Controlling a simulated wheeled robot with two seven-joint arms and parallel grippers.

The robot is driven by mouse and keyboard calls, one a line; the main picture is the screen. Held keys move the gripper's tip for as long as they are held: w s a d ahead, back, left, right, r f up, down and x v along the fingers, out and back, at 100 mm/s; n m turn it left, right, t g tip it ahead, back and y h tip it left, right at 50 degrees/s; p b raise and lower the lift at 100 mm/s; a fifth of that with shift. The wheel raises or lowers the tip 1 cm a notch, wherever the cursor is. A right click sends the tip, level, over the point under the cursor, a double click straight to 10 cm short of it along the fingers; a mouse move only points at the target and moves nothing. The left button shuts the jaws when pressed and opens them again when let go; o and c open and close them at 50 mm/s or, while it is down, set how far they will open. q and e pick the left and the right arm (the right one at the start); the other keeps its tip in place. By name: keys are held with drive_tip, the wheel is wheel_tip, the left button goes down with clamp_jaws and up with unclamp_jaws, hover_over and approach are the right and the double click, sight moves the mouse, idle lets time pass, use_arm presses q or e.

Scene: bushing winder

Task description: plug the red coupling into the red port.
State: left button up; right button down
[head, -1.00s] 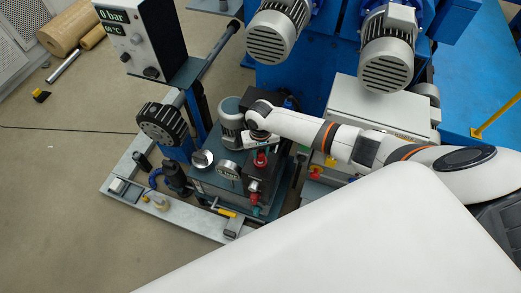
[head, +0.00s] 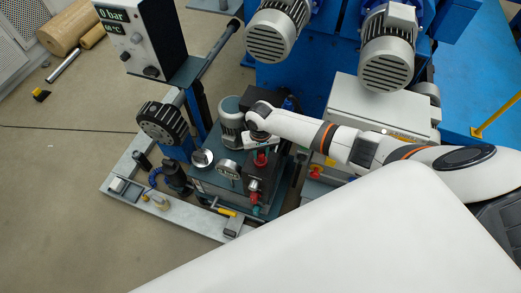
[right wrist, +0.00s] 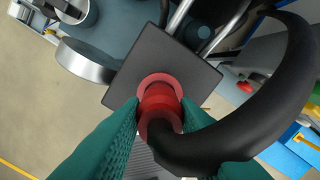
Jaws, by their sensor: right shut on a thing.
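The red coupling (right wrist: 160,102) is a short red cylinder with a thick black hose (right wrist: 270,95) curving away from it. My right gripper (right wrist: 158,112) is shut on it, with green pads on both sides. The coupling is in line with the red port (right wrist: 157,80), a red ring on a dark square block (right wrist: 125,88); they overlap in the right wrist view, and I cannot tell how deep the coupling sits. In the head view my right gripper (head: 261,146) is over the block, with a red part (head: 261,158) just below it. My left gripper is not in view.
A round gauge (head: 228,170) and a small grey motor (head: 231,122) stand close left of the gripper. A red and a green fitting (head: 257,210) are on the block's lower side. A display box (head: 140,38) stands at the upper left. Open floor lies left.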

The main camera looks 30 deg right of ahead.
drive_tip(key=shift+f+b, duration=0.45)
drive_tip(key=shift+f, duration=0.35)
drive_tip(key=c, duration=1.4)
unclamp_jaws()
drive_tip(key=shift+o, duration=0.4)
drive_tip(key=o, duration=0.5)
wheel_tip(320, 180, up, 12)
drive_tip(key=shift+r+p, duration=0.1)
drive_tip(key=shift+p, duration=0.6)
